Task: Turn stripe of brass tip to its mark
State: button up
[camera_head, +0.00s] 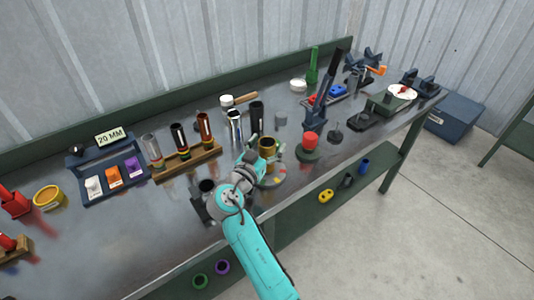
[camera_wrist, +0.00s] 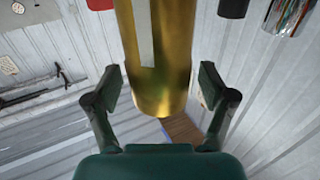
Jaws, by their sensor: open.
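The brass tip (camera_head: 267,147) stands upright on a round grey-green base (camera_head: 272,181) near the front edge of the bench. Small coloured patches show on that base. In the wrist view the brass tip (camera_wrist: 172,62) is a large shiny gold cylinder with a pale lengthwise stripe (camera_wrist: 144,35) left of its middle. My gripper (camera_wrist: 160,88) is open, with one finger on each side of the cylinder's near end and a gap on both sides. In the head view my gripper (camera_head: 256,152) is at the tip's left side, partly hiding it. I cannot tell which patch is the stripe's mark.
A wooden rack (camera_head: 187,162) with several tubes stands to the left. A red-topped round stand (camera_head: 309,144) is close on the right. A dark cylinder (camera_head: 257,115) and a chrome tube (camera_head: 235,127) stand behind.

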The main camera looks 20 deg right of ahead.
jog(key=v, duration=1.2)
jog(key=shift+s, duration=0.1)
